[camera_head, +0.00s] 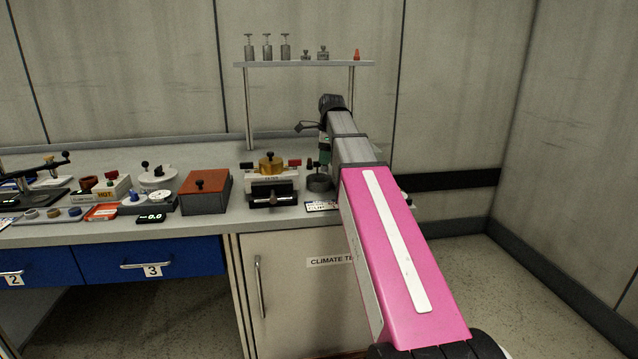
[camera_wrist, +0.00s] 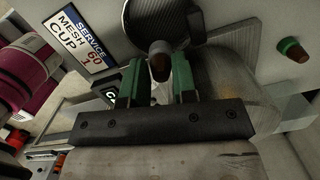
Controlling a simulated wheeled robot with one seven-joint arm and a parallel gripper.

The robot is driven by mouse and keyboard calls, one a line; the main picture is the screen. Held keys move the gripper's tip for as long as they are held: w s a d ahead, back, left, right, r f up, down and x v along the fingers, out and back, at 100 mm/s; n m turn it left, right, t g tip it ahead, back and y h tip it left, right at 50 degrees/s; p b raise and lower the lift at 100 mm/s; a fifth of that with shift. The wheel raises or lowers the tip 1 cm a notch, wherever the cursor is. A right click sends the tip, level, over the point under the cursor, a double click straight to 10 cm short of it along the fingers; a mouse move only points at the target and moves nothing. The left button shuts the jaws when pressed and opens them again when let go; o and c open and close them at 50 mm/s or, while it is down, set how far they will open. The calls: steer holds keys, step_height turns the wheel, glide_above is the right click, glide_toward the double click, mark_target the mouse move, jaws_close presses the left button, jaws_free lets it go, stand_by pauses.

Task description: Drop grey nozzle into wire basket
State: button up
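The wire basket is a dark mesh cup (camera_wrist: 190,14) at the top of the wrist view. In the head view it is a round dark cup (camera_head: 319,184) near the bench's front edge. My gripper (camera_wrist: 159,66) has green fingers on both sides of a small nozzle (camera_wrist: 160,47) with a grey rounded end and a brown part. The fingers look closed on it, with little gap at either side. The nozzle's grey end overlaps the cup's near rim in the picture. In the head view my gripper (camera_head: 325,150) is just above the cup, and the nozzle cannot be made out.
A mesh cup label (camera_wrist: 80,40) lies beside the cup. A green and brown piece (camera_wrist: 292,49) sits to the right in the wrist view. A vise-like fixture (camera_head: 272,188) and a red-lidded box (camera_head: 205,190) stand left of the cup. A shelf (camera_head: 305,64) rises behind.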

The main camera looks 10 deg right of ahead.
steer(key=shift+o, duration=1.2)
step_height(320, 180, up, 11)
steer(key=d, duration=0.1)
steer(key=shift+s+d, duration=0.15)
steer(key=shift+f, duration=0.15)
